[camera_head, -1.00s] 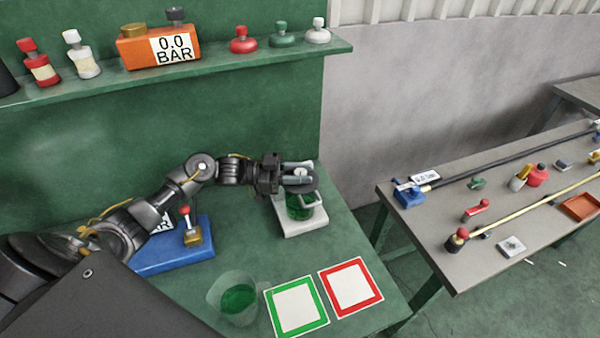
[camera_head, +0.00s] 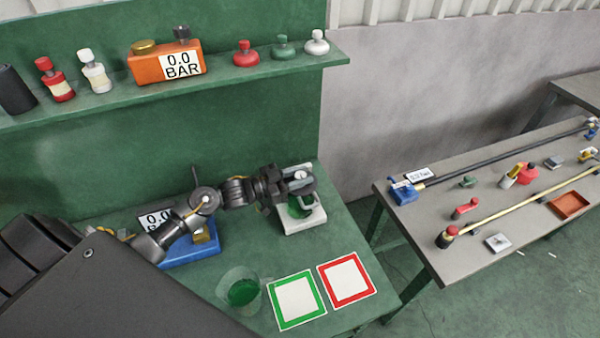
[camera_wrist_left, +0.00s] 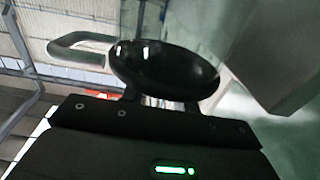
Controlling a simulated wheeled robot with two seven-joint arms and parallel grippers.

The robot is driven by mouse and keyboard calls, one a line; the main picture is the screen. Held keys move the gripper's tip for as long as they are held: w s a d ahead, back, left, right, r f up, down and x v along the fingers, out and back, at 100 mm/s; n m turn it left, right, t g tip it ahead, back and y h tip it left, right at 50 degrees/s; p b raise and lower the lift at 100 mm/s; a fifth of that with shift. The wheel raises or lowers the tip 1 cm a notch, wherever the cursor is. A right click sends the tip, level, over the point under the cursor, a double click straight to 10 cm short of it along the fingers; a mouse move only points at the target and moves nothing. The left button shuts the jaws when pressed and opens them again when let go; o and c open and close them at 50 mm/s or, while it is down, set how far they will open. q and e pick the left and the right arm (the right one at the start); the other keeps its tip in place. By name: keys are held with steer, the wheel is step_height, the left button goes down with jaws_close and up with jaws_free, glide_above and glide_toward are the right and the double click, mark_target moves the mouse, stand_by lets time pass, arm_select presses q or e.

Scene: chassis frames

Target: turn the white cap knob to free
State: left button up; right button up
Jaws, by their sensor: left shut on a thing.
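The white unit (camera_head: 305,222) stands at the back right of the green bench, with a green jar (camera_head: 299,210) on it. My left gripper (camera_head: 298,184) is at the top of this unit and shut on its cap knob. The fingers cover most of the knob in the head view. In the left wrist view a dark, glossy rounded cap (camera_wrist_left: 165,70) sits just beyond the gripper body, with a grey loop handle (camera_wrist_left: 75,47) beside it. I cannot tell how far the knob is turned. My right gripper is not in view.
A blue unit (camera_head: 190,252) stands under my left forearm. A clear cup with green contents (camera_head: 242,291) and green-framed (camera_head: 297,300) and red-framed (camera_head: 347,279) mats lie in front. The shelf (camera_head: 215,78) carries bottles and an orange gauge box (camera_head: 165,62).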

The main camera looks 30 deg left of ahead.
arm_select(q)
steer(key=o, duration=1)
steer(key=shift+c, duration=0.2)
steer(key=b+v, duration=0.4)
steer(key=v, duration=0.6)
steer(key=shift+s+a, duration=0.25)
